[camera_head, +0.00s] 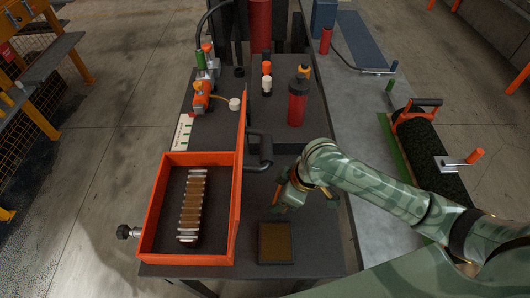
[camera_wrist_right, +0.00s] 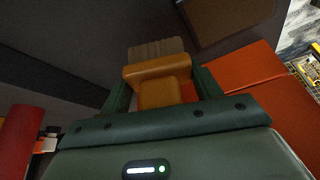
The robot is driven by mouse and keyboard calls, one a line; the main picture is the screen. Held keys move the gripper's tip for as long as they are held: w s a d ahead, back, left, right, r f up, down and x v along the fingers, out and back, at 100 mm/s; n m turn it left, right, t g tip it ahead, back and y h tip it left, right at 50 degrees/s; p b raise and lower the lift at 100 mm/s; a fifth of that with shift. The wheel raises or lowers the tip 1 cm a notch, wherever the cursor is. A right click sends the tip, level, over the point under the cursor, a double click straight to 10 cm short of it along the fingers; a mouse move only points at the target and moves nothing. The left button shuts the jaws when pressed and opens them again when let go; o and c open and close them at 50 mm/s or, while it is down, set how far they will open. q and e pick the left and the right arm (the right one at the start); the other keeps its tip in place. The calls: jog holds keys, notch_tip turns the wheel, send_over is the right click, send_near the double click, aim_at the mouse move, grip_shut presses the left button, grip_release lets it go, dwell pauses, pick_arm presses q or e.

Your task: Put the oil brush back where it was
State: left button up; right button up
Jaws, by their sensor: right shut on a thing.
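The oil brush (camera_wrist_right: 157,68) shows in the right wrist view, with an orange-yellow handle block and pale brown bristles pointing away from my wrist. My right gripper (camera_wrist_right: 162,92) is shut on its handle, one green finger on each side. In the head view my right gripper (camera_head: 283,201) hangs over the dark bench, right of the orange box and just beyond a small dark tray (camera_head: 260,262) with a brown inside. Only a small orange bit of the brush shows there; its bristles are hidden. The tray also shows in the wrist view (camera_wrist_right: 225,18). My left gripper is out of view.
The open orange box (camera_head: 147,222) holds a ribbed metal part (camera_head: 192,205); its raised lid stands on its right side. A red bottle (camera_head: 297,103) stands on the bench behind my gripper. Small bottles and an orange tool (camera_head: 201,97) are at the back.

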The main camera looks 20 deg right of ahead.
jog(key=w+a+r+n+g+p, duration=0.1)
jog(key=w+r+n+g, duration=0.2)
jog(key=w+n, duration=0.5)
jog(key=shift+w+a+r+n+y, duration=0.2)
jog(key=shift+r+n+y, duration=0.1)
jog(key=shift+r+y, duration=0.1)
notch_tip(320, 180, down, 6)
jog(key=shift+r+b, duration=0.1)
jog(key=shift+b, duration=0.85)
jog(key=shift+f+b, duration=0.4)
jog(key=shift+f, duration=0.7)
jog(key=shift+f, duration=0.25)
